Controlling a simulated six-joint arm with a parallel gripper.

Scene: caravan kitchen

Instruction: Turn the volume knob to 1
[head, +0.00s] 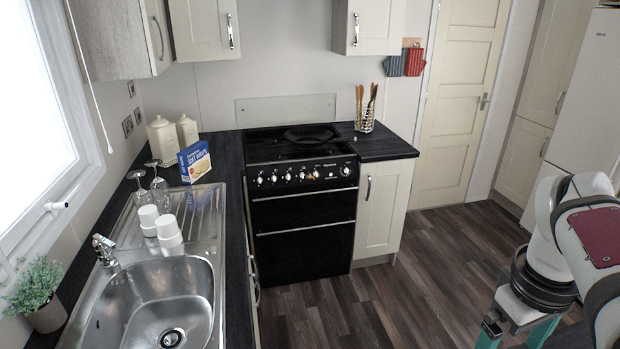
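No knob marked as a volume knob can be made out. A row of small silver knobs (303,175) runs along the front panel of the black cooker (303,240); their markings are too small to read. My gripper (517,338) is at the bottom right, pointing down, far from the cooker. Its two teal fingers stand apart with nothing seen between them, so it looks open. The fingertips are cut off by the lower picture edge.
A steel sink (150,300) with stacked white cups (167,230), upturned glasses and a blue box (195,162) is at left. A utensil holder (365,118) stands on the right counter (385,147). The wooden floor (440,270) between my arm and the cooker is clear.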

